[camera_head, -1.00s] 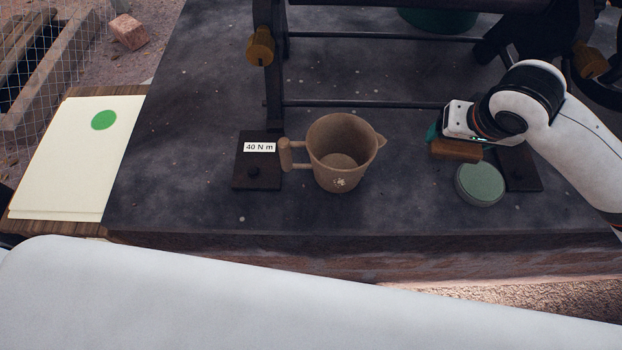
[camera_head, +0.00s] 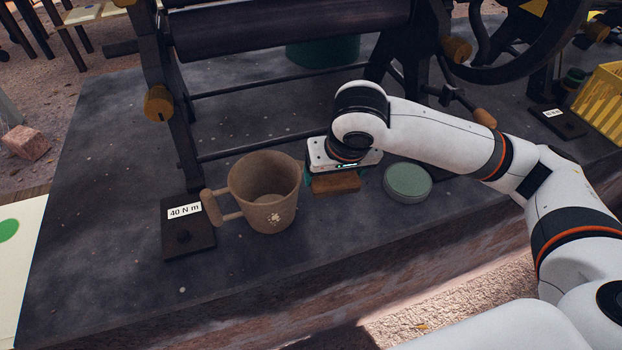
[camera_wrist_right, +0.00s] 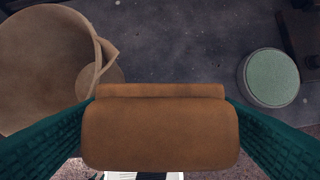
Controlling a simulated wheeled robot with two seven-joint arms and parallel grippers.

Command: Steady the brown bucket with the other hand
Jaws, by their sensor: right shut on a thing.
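The brown bucket (camera_head: 281,198) stands upright on the dark stone table, with its handle on the left. It also shows at the left of the right wrist view (camera_wrist_right: 40,75), with its spout towards my gripper. My right gripper (camera_head: 336,178) is shut on a brown block (camera_head: 337,184), just right of the bucket and apart from it. In the right wrist view the block (camera_wrist_right: 160,132) sits between the teal fingers. Whether the block touches the table is unclear. My left gripper is not in view.
A round green-topped tin (camera_head: 407,181) stands right of the block. A dark plate labelled 40 N m (camera_head: 187,243) lies left of the bucket. A dark roller frame (camera_head: 290,28) stands behind. The table front is clear.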

